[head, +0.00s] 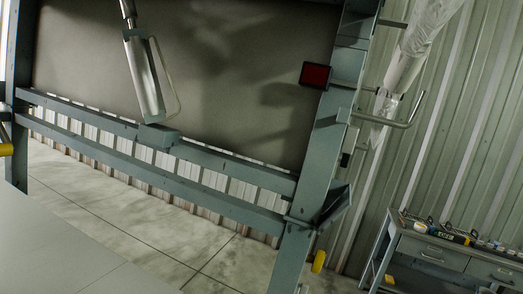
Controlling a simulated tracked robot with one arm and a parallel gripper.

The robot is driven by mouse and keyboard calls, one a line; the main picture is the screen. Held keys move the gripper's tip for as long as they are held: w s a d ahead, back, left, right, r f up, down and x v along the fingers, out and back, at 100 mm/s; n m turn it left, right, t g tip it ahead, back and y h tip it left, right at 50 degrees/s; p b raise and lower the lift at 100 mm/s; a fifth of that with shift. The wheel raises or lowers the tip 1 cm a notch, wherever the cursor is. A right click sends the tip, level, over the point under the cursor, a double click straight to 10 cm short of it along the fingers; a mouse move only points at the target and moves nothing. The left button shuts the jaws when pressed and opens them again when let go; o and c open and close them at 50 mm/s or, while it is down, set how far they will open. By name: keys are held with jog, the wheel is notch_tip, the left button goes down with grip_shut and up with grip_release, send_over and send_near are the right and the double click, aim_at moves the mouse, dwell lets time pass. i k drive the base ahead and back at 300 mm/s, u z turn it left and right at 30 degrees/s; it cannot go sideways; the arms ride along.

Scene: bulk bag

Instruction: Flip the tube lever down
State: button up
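A tube (412,55) wrapped in translucent plastic hangs at the upper right, slanting down to the left. At its lower end is a bent metal bar (400,124), which looks like the tube lever. The bar runs roughly level from the frame post and its free end turns upward at the right. I cannot tell how it joins the tube. My gripper is not visible in the head view, so its distance from the lever and its opening do not show.
A blue-grey steel frame post (318,170) carries a red-faced box (316,75) left of the lever. A metal cylinder (143,75) stands against the dark panel (220,60). A workbench (440,252) with small items is at lower right. A flat grey surface (60,245) fills the lower left.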

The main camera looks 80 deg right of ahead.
aim_at(364, 146)
jog(key=z, duration=0.55)
jog(key=i, duration=0.1)
jog(key=z, duration=2.9)
jog(key=k, duration=1.1)
jog(key=u, duration=0.5)
jog(key=i, duration=1)
jog(key=u, duration=0.1)
